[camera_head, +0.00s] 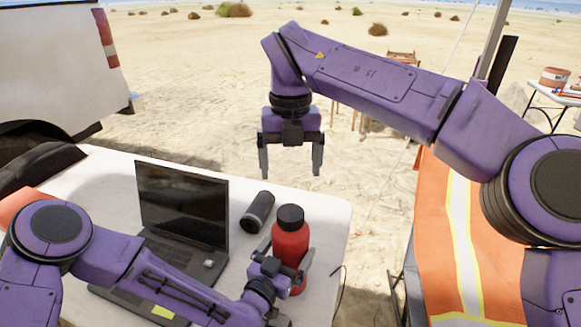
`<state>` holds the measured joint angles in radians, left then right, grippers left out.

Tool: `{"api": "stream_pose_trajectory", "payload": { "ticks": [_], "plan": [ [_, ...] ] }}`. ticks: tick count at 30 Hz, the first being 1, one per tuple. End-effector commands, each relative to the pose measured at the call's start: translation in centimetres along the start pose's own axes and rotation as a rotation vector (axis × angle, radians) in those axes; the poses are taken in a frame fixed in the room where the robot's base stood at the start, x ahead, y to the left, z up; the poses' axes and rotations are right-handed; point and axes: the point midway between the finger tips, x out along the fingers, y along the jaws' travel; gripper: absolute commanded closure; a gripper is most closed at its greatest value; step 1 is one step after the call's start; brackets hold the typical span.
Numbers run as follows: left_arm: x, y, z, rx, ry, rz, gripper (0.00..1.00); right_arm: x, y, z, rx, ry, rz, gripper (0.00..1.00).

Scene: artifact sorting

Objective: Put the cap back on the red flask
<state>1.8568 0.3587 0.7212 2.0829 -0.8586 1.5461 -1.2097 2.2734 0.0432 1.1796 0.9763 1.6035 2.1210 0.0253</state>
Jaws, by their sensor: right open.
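The red flask (290,243) stands upright near the right end of the white table. A black cap (290,217) sits on its top; whether it is screwed tight cannot be seen. My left gripper (287,254) has its fingers on both sides of the flask's body and looks shut on it. My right gripper (290,160) is open and empty, pointing down, high above and behind the flask in the picture.
An open laptop (182,205) stands on the white table (325,212) left of the flask. A dark cylinder (258,212) lies just left of the flask. An orange vest (450,220) hangs at the right. A white vehicle (50,60) is at the upper left.

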Motion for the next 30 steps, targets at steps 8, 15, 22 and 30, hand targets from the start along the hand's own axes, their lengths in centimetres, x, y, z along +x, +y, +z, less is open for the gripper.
{"api": "stream_pose_trajectory", "payload": {
  "ticks": [8,15,22,30],
  "plan": [
    [-5.9,0.0,0.4,0.000,-0.001,0.000,0.00,2.1,0.0,0.0,0.000,0.000,0.000,0.10],
    [-9.3,-0.1,0.2,0.000,0.000,-0.001,0.00,3.0,0.0,0.0,0.000,0.000,0.000,0.10],
    [-9.7,-0.1,0.0,0.000,0.000,-0.002,0.00,3.0,0.0,0.0,0.000,0.000,0.000,0.10],
    [-9.7,-0.1,-2.0,0.000,0.000,-0.001,0.00,0.9,0.0,0.0,0.000,-0.001,0.000,0.10]
  ]
}}
